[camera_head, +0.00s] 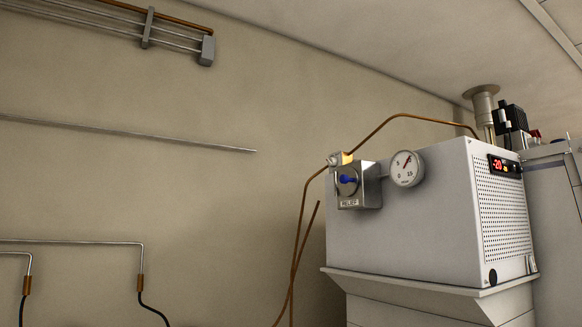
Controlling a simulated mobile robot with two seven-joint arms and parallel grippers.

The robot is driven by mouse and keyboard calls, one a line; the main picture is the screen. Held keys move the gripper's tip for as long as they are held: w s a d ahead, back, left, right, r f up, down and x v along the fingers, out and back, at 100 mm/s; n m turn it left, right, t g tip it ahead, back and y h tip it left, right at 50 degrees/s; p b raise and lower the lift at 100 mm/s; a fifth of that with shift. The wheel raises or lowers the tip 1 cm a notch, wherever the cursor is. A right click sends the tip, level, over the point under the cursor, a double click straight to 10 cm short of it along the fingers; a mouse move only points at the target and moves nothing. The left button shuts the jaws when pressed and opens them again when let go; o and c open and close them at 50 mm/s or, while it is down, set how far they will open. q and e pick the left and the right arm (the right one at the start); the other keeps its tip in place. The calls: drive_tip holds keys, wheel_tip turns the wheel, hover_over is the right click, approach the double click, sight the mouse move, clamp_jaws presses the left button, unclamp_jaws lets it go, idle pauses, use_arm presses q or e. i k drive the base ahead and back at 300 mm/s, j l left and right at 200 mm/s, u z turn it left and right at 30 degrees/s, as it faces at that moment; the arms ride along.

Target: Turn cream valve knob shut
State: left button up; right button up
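I see no knob that is clearly cream. A small pale knob-like part (334,159) sits at the upper left of a metal relief box, beside a brass fitting (346,158); it is too small to tell its exact colour or whether it is a valve knob. The metal box (370,190) has a round dark dial with a blue handle (348,179) on its front and a label that seems to read RELIEF. Neither of my grippers is in view.
A pressure gauge (406,168) is on the large grey cabinet (430,230), which has a red display (498,164). Copper pipes (301,240) run near the relief box. Thin conduits (120,131) cross the beige wall. The space left of the cabinet looks open.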

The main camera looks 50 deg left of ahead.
sight(332, 162)
drive_tip(key=u, duration=1.3)
drive_tip(key=i+u, duration=0.1)
drive_tip(key=u, duration=0.3)
drive_tip(key=i+u, duration=0.15)
drive_tip(key=u, duration=0.2)
drive_tip(key=l, duration=0.05)
